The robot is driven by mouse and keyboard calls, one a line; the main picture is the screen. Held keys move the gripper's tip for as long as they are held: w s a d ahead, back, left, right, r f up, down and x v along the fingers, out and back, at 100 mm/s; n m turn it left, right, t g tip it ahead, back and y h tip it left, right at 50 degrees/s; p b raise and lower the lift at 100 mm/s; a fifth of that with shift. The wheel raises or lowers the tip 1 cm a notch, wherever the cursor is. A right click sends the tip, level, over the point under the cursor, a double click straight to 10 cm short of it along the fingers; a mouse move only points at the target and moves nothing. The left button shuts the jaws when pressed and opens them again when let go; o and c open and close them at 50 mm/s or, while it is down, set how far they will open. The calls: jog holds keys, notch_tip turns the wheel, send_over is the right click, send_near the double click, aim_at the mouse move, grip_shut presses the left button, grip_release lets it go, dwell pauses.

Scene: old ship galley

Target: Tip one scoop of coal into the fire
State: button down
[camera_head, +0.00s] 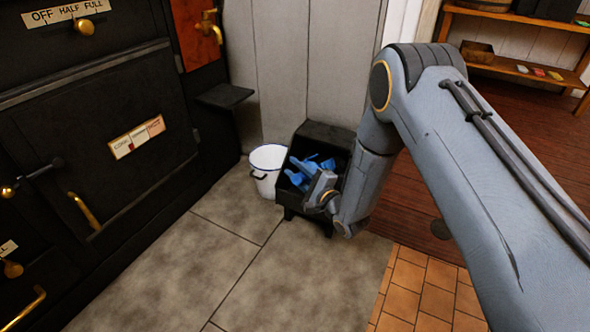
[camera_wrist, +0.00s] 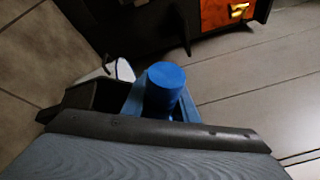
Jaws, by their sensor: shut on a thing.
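The black coal scuttle (camera_head: 322,138) stands on the floor against the pale wall, and part of it shows in the wrist view (camera_wrist: 90,97). My gripper (camera_head: 303,174) reaches down into its mouth. It is shut on a blue scoop; the round blue end (camera_wrist: 166,80) of this shows in the wrist view. Blue parts overlap inside the scuttle, so I cannot tell the scoop's bowl from the fingers there. I cannot make out coal in the dark inside. The black stove (camera_head: 60,100) is at the left, with an orange-red panel (camera_head: 197,45) with a brass latch. No flames show.
A white bucket (camera_head: 266,172) with a blue rim stands just left of the scuttle. A black ledge (camera_head: 224,96) juts out from the stove. Grey floor slabs (camera_head: 250,275) are clear in front. A wooden shelf (camera_head: 525,70) stands at the back right.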

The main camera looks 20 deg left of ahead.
jog(key=s+r+p, duration=0.7)
jog(key=s+p, duration=0.1)
jog(key=p, duration=0.1)
jog(key=shift+s+a, duration=0.35)
jog(key=shift+a, duration=0.05)
dwell(0.6)
jog(key=shift+d, duration=0.1)
